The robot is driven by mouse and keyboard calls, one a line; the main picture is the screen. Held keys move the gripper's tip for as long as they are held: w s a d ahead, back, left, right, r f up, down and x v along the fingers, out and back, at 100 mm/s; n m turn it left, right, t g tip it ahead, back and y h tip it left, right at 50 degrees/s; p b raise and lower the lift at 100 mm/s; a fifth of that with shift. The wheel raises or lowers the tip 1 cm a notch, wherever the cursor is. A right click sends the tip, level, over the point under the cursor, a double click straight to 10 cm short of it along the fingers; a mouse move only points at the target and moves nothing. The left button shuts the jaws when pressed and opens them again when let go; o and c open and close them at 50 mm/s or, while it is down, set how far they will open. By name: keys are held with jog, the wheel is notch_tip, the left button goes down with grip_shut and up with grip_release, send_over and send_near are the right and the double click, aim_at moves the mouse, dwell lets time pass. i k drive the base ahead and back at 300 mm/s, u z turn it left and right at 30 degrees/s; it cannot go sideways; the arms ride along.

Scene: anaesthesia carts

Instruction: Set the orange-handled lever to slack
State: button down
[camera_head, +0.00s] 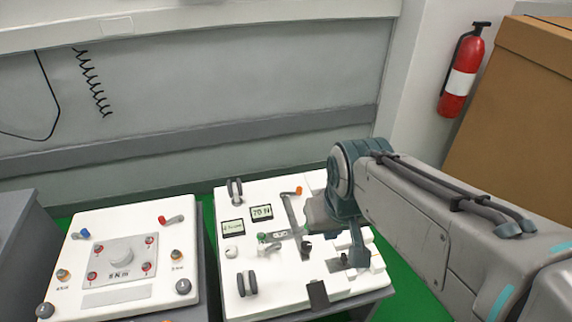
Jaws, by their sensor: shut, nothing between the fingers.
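The orange-handled lever (298,191) is small, with an orange tip, near the back of the white panel (262,282) on the right-hand cart. Its short stem reaches left from the tip. Any markings for its settings are too small to read. My gripper (358,257) is over the right front part of the same panel, in front of and to the right of the lever, and apart from it. It appears shut and empty. My wrist hides part of the panel's right side.
A long grey bar (289,211) stands close to the lever. Black knobs (246,284) and a green-tipped part (262,237) are on the panel. The left panel (60,291) has red (163,220) and blue (84,234) levers.

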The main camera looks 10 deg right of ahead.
aim_at(282, 194)
jog(key=z, duration=0.55)
jog(key=k, duration=1.3)
jog(key=u, duration=0.2)
jog(key=i, duration=1.8)
jog(key=z, duration=0.75)
